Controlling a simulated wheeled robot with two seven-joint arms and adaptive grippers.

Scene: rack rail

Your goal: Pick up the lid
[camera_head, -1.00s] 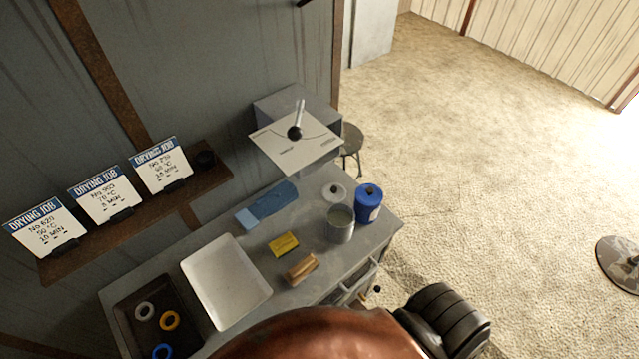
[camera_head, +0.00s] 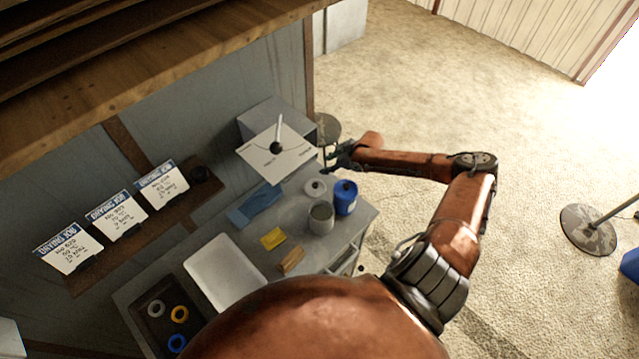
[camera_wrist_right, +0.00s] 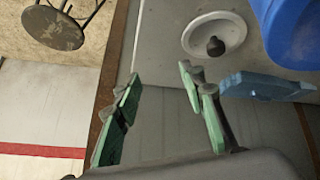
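The lid (camera_head: 315,188) is a pale round disc with a dark knob. It lies on the grey bench beside an open metal pot (camera_head: 321,218) and a blue canister (camera_head: 345,197). In the right wrist view the lid (camera_wrist_right: 213,38) shows its knob upward, beyond the fingers. My right gripper (camera_head: 338,158) is over the far right end of the bench, apart from the lid. In its wrist view the gripper (camera_wrist_right: 160,82) has its two green fingers spread with nothing between them. My left gripper is not in view.
The bench also holds a blue cloth (camera_head: 255,205), yellow sponge (camera_head: 273,238), brown block (camera_head: 291,261), white tray (camera_head: 222,272) and dark tray of rings (camera_head: 157,328). A grey box with a lever (camera_head: 277,150) stands behind. A stool (camera_wrist_right: 55,25) is beyond the bench edge.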

